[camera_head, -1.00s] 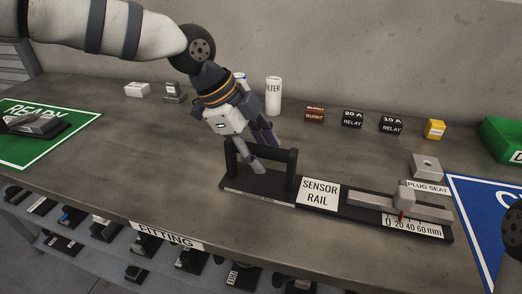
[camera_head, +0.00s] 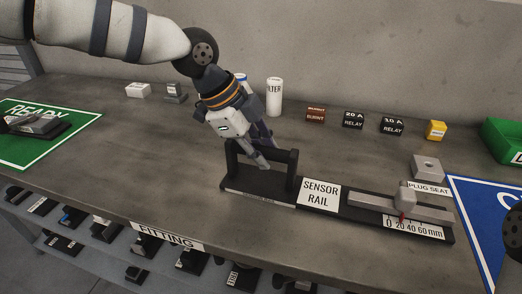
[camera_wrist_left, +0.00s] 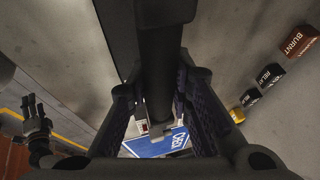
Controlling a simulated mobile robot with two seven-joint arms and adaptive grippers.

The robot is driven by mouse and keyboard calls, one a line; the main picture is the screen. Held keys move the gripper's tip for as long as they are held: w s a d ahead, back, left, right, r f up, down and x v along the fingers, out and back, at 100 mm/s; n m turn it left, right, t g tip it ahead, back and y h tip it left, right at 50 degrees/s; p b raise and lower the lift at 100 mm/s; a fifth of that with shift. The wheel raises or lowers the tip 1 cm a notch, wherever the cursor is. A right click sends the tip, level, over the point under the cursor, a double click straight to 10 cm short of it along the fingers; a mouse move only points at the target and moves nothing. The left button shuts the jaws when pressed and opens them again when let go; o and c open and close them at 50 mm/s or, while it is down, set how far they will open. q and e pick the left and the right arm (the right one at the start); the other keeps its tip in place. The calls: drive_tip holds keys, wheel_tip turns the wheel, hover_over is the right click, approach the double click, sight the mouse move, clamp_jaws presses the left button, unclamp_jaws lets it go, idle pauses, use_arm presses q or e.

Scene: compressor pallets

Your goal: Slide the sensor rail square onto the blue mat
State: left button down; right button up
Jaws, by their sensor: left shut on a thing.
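The sensor rail (camera_head: 320,194) is a long dark base with a white label, an upright handle frame at its left end and a grey slide with a scale at its right. It lies on the bench, its right end close to the blue mat (camera_head: 477,214) but not on it. My left gripper (camera_head: 258,157) is shut on the handle's top bar, which runs between the fingers in the left wrist view (camera_wrist_left: 158,70). The blue mat also shows there beyond the bar (camera_wrist_left: 150,148). What looks like my right gripper (camera_wrist_left: 38,128) is small at the left of that view.
A grey plug seat block (camera_head: 427,167) stands just behind the rail's right end. Relays (camera_head: 353,119), a yellow block (camera_head: 435,130) and a white filter (camera_head: 274,97) stand further back. A green bin (camera_head: 503,138) is at the right. The bench's front edge runs close before the rail.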

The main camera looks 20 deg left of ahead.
use_arm(q)
drive_tip(key=d, duration=1.4)
drive_tip(key=shift+w+d+f, duration=0.1)
drive_tip(key=shift+d+f, duration=0.05)
drive_tip(key=shift+d, duration=0.05)
drive_tip(key=b, duration=0.1)
hover_over(392, 199)
drive_tip(key=shift+f, duration=0.15)
use_arm(e)
drive_tip(key=shift+s+f, duration=0.75)
use_arm(q)
drive_tip(key=c, duration=1.4)
unclamp_jaws()
drive_tip(key=shift+o, duration=0.2)
drive_tip(key=shift+w+d, duration=0.1)
